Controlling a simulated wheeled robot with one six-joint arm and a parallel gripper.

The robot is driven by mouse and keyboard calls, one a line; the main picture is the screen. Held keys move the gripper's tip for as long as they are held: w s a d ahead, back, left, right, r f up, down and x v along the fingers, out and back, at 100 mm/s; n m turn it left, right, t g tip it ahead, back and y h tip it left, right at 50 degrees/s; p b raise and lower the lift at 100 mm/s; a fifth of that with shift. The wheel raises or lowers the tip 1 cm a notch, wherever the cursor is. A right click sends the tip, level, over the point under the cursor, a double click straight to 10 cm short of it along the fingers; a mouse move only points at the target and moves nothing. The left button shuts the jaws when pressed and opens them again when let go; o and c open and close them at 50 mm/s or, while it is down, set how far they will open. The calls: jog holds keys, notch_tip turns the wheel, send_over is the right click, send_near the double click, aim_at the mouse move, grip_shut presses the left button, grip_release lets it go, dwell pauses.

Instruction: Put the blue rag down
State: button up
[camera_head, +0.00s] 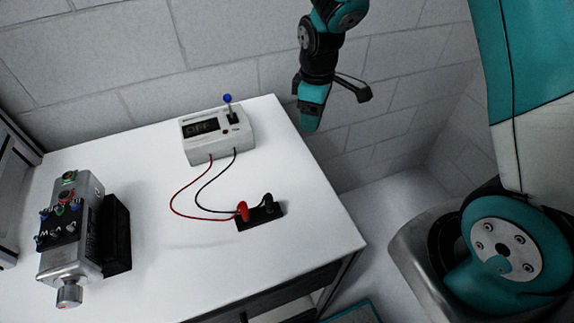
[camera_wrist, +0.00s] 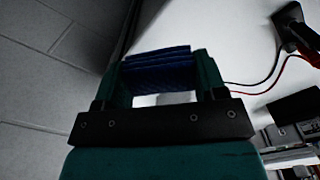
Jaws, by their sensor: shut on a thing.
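The blue rag (camera_wrist: 158,73) is dark blue and folded. In the wrist view it sits between the two teal fingers of my gripper (camera_wrist: 160,80), which are shut on it. In the head view my gripper (camera_head: 312,118) hangs at the top, right of the white table's (camera_head: 310,240) back right corner, in front of the wall. I cannot make out the rag in the head view. In the wrist view the rag appears against the white tabletop; its height above or beside it cannot be told.
A white box with a display and blue-tipped lever (camera_head: 205,140) stands at the table's back. Red and black wires run from it to a black block (camera_head: 262,214). A grey device with knobs (camera_head: 72,235) stands at the left.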

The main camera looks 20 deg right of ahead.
aim_at(292, 166)
jog(key=s+a+r+n+b, duration=0.1)
jog(key=a+r+n, duration=0.3)
jog(key=n, duration=0.5)
jog(key=s+a+r+n, duration=0.2)
jog(key=r+n, duration=0.3)
jog(key=n, duration=0.3)
notch_tip(292, 166, down, 19)
jog(key=shift+w+a+f+p, duration=0.1)
jog(key=shift+a+f+p, duration=0.05)
jog(key=shift+p, duration=0.9)
jog(key=shift+f, duration=0.2)
jog(key=o, duration=1.1)
jog(key=shift+o, duration=0.2)
jog(key=shift+r, duration=0.15)
